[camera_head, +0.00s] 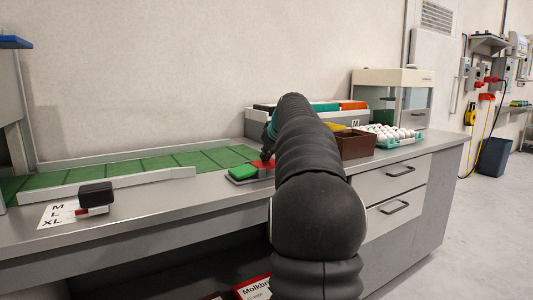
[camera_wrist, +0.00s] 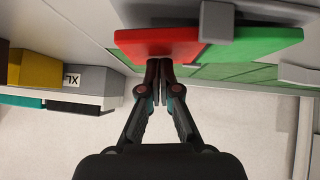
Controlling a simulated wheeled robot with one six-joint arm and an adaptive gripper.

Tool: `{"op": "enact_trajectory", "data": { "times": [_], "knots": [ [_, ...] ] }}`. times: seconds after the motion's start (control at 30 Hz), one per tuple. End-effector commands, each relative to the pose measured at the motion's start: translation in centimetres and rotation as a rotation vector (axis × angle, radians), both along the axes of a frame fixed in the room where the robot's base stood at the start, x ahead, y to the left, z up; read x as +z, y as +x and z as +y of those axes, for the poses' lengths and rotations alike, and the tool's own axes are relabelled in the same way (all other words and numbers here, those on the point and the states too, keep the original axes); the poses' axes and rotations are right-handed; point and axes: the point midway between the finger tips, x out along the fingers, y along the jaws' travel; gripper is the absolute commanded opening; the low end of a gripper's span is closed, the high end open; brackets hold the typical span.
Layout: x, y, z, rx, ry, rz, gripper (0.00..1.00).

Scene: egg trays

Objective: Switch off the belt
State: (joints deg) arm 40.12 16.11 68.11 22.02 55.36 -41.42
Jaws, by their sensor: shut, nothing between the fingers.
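The belt (camera_head: 125,171) is a long green band between light rails along the wall. A control box with a green button (camera_head: 242,171) and a red button (camera_head: 264,164) sits at the belt's right end. In the wrist view, the red button (camera_wrist: 150,42) and the green button (camera_wrist: 255,45) lie side by side with a grey bar between them. My gripper (camera_wrist: 159,75) is shut and empty, its fingertips at the edge of the red button. I cannot tell whether they touch it. My arm hides part of the box in the head view.
A brown box (camera_head: 354,143) and a tray of white eggs (camera_head: 394,136) stand right of my arm. A black block (camera_head: 96,194) stands on a size card at the left. A yellow box (camera_wrist: 35,68) shows in the wrist view.

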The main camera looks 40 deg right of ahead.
Motion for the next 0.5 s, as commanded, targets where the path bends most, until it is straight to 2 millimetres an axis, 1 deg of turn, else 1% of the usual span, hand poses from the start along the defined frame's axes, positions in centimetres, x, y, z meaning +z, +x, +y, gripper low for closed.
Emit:
{"op": "enact_trajectory", "data": {
  "times": [0.17, 0.33, 0.5],
  "knots": [
    [-0.1, 0.0, 0.0, 0.000, 0.000, 0.000, 0.00],
    [-1.9, -0.1, -0.7, 0.000, 0.002, 0.002, 0.00],
    [-2.4, -0.2, -1.0, -0.002, 0.003, 0.007, 0.00]
  ]
}}
